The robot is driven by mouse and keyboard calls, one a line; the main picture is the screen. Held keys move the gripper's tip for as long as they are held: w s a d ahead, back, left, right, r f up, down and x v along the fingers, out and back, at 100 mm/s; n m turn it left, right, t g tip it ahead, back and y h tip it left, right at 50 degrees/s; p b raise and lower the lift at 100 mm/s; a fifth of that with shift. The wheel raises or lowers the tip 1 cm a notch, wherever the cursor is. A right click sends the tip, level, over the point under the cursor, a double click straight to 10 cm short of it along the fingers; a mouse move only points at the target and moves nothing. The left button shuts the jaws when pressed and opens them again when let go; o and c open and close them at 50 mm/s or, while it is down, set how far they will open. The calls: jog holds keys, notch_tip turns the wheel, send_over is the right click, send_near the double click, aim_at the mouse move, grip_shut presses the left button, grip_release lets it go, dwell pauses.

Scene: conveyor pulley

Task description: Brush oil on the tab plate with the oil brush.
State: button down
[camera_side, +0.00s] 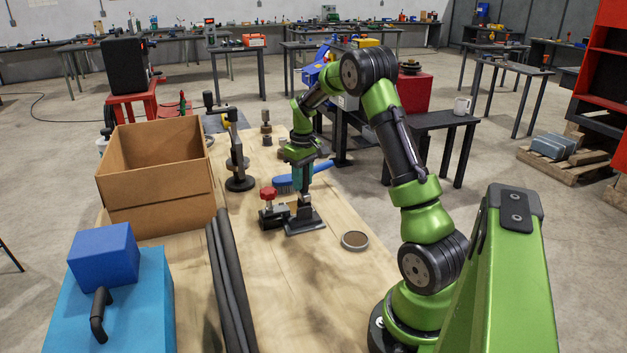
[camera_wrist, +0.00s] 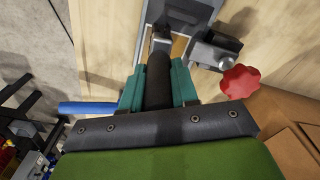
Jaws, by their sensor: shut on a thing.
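My gripper (camera_side: 302,178) points down over the table, its teal fingers shut around the dark handle of the oil brush (camera_side: 304,201). In the wrist view, the gripper (camera_wrist: 159,85) holds the dark brush handle (camera_wrist: 159,77) between both fingers, with a grey metal part (camera_wrist: 162,44) at its far end. The dark grey tab plate (camera_side: 306,224) lies flat on the table below the brush; it also shows at the top of the wrist view (camera_wrist: 188,10). The brush's lower end is over or at the plate's edge; I cannot tell whether they touch.
A clamp (camera_side: 272,216) with a red knob (camera_side: 268,193) stands just left of the plate. A round tin (camera_side: 355,240) with brown content sits to the right. A cardboard box (camera_side: 158,185), dark rods (camera_side: 230,285) and a blue-handled thing (camera_side: 290,180) are nearby.

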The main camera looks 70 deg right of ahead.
notch_tip(320, 180, up, 8)
jog(key=s+d, duration=0.1)
jog(key=shift+s+d, duration=0.4)
dwell(0.5)
